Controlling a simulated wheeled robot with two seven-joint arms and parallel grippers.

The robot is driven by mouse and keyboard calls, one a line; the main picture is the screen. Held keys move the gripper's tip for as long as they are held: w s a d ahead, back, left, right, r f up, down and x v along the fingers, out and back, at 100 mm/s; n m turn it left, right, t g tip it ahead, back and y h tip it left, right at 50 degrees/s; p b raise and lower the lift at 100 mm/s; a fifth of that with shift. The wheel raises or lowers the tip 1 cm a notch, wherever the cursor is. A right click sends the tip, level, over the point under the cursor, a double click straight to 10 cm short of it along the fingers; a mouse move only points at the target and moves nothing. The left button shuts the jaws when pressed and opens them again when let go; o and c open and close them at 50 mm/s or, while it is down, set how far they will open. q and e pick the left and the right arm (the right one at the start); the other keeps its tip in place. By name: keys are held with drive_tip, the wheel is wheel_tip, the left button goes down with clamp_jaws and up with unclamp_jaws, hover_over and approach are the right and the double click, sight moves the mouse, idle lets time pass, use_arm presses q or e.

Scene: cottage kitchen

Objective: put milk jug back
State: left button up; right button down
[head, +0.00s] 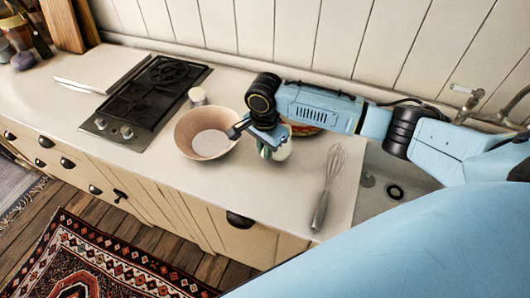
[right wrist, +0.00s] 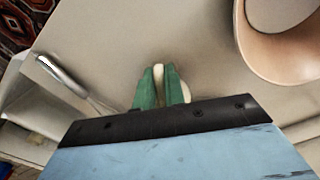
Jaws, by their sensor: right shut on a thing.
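The milk jug (head: 284,153), a small white thing mostly hidden by my gripper, is at the counter between the bowl and the whisk. My right gripper (head: 268,150) is shut on it from above. In the right wrist view a narrow white part of the jug (right wrist: 159,74) shows between the green fingertips, and more white shows beside the right finger. I cannot tell whether the jug touches the counter. My left gripper is not in view.
A pinkish bowl (head: 205,133) stands close left of my gripper. A whisk (head: 328,185) lies to the right, before the sink (head: 395,190). A colourful dish (head: 303,129) is partly behind my arm. A small pale cup (head: 197,96) stands near the black hob (head: 150,95).

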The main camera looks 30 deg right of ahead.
drive_tip(key=shift+f, duration=1.05)
drive_tip(key=c, duration=1.5)
unclamp_jaws()
drive_tip(key=shift+f, duration=0.1)
wheel_tip(320, 180, up, 12)
drive_tip(key=shift+r, duration=0.15)
